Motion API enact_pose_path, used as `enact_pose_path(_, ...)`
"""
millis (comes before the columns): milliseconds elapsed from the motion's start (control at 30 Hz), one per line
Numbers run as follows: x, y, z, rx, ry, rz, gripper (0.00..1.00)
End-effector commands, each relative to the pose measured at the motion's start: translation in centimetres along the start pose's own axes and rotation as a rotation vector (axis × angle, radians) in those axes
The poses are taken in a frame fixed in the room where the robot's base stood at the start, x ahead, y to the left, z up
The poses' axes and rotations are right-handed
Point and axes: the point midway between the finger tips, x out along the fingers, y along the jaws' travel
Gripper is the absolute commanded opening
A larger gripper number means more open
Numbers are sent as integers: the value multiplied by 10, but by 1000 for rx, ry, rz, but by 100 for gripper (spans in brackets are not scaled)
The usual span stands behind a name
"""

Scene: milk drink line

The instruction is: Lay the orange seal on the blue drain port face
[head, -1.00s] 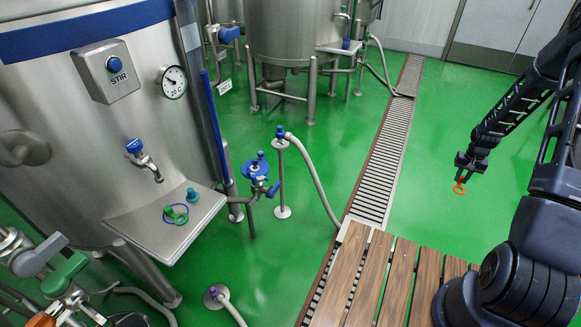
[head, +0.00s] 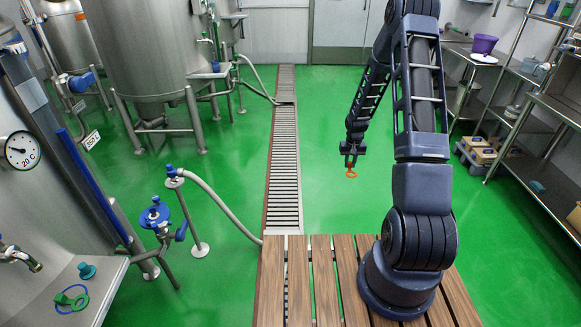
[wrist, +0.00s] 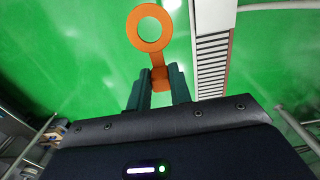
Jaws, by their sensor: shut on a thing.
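The orange seal (head: 351,174) is a flat ring with a tab. My gripper (head: 350,160) is shut on it and holds it above the green floor, right of the drain channel. In the wrist view the seal's ring (wrist: 134,30) sticks out beyond the fingers, with its tab between the fingertips (wrist: 159,80). A blue round port face (head: 154,215) sits on a pipe stand at the left, well away from my gripper; I take it for the drain port. Its details are too small to tell.
A steel shelf (head: 87,300) at the left bears a blue ring, a green ring and a teal stopper. A blue-capped post (head: 171,171) with a hose stands near the port. A grated floor channel (head: 284,170) runs between. Steel racks (head: 545,170) stand right.

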Motion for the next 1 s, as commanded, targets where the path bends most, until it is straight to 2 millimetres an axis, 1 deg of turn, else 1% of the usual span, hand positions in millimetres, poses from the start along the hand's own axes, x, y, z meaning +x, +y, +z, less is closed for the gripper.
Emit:
enact_pose_path(67, 0, -3, -2, -6, 0, 0, 0)
enact_pose_path(167, 1, -14, -12, -33, 2, 0, 0)
enact_pose_path(267, 4, -36, -28, -85, 2, 2, 0)
enact_pose_path(367, 7, -67, -49, -156, 3, 3, 0)
enact_pose_path(400, 8, -81, -57, -186, 3, 4, 0)
enact_pose_path(467, 9, -102, -69, -232, 3, 5, 0)
enact_pose_path(500, 11, -116, -76, -261, 3, 6, 0)
enact_pose_path(567, 12, -138, -87, -306, 4, 7, 0)
enact_pose_path(600, 13, -153, -93, -335, 4, 7, 0)
enact_pose_path(667, 14, -175, -101, -378, 4, 8, 0)
enact_pose_path(700, 15, -191, -106, -407, 4, 8, 0)
enact_pose_path(767, 16, -214, -113, -450, 4, 9, 0)
enact_pose_path(800, 16, -229, -117, -479, 5, 9, 0)
enact_pose_path(967, 19, -292, -129, -591, 5, 10, 0)
enact_pose_path(1000, 19, -308, -131, -619, 6, 10, 0)
